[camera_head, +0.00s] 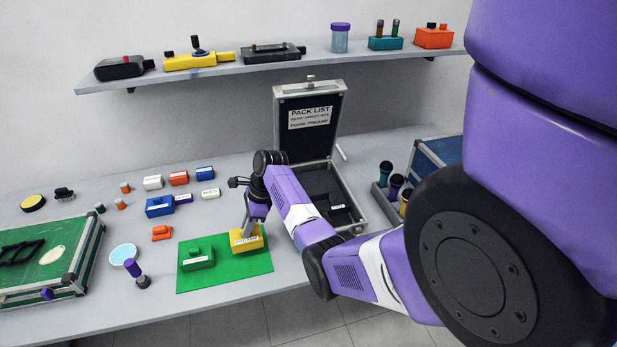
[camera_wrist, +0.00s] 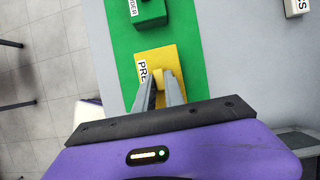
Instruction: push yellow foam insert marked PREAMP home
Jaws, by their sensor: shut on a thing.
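The yellow foam insert marked PREAMP (camera_head: 246,240) sits on the green mat (camera_head: 228,282) at its right side. My gripper (camera_head: 249,226) reaches down onto it from above and is shut on its raised middle grip. In the wrist view the yellow insert (camera_wrist: 165,62) lies under my two fingers (camera_wrist: 159,82), with part of its label covered by a finger. An open black case (camera_head: 322,188) with silver edges stands behind and to the right. Its upright lid (camera_head: 309,135) carries a PACK LIST label. The case's inside is partly hidden by my arm.
A green block (camera_head: 197,258) sits left of the insert on the mat. Several small orange, blue and white blocks (camera_head: 160,207) lie behind. A green-topped case (camera_head: 62,270) stands far left. A shelf (camera_head: 270,62) with several items hangs above. Bottles in a rack (camera_head: 385,173) stand at right.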

